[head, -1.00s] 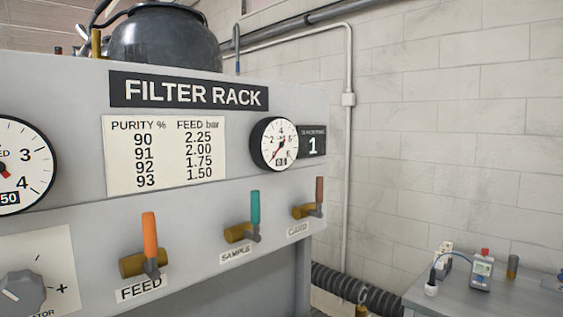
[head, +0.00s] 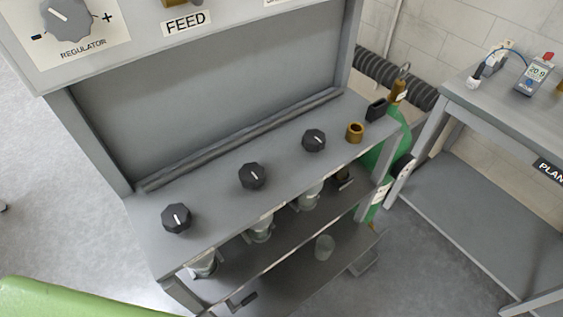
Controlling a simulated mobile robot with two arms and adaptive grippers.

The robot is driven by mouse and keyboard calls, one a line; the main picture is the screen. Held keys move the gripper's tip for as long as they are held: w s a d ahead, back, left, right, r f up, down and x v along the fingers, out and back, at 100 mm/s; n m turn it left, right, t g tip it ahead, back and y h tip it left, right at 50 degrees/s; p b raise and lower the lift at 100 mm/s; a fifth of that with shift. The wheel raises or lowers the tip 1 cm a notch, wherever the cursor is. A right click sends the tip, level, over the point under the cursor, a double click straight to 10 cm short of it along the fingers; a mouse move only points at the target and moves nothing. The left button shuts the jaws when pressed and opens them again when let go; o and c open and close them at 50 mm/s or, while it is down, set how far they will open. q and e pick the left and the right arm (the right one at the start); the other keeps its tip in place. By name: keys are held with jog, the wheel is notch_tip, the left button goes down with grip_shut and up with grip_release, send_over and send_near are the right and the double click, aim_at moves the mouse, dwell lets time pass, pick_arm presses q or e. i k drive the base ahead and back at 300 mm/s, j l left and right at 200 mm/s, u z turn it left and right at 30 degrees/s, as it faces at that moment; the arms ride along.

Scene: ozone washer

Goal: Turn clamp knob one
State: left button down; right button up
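Three black faceted knobs with white pointer lines stand in a row on the grey lower shelf of the filter rack (head: 215,205). The near left knob (head: 176,218), the middle knob (head: 252,176) and the far right knob (head: 314,140) show no readable numbers, so I cannot tell from labels which is number one. Glass or metal cups (head: 261,230) hang below the shelf under the knobs, partly hidden by its front edge. Neither of my grippers is in view.
A brass fitting (head: 355,132) stands right of the knobs. A green gas cylinder (head: 383,160) is beside the rack's right end. The regulator knob (head: 67,18) is on the panel above. A grey side table (head: 510,105) stands right. Floor at left is clear.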

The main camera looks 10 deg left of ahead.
aim_at(176, 218)
jog(key=u, duration=1.2)
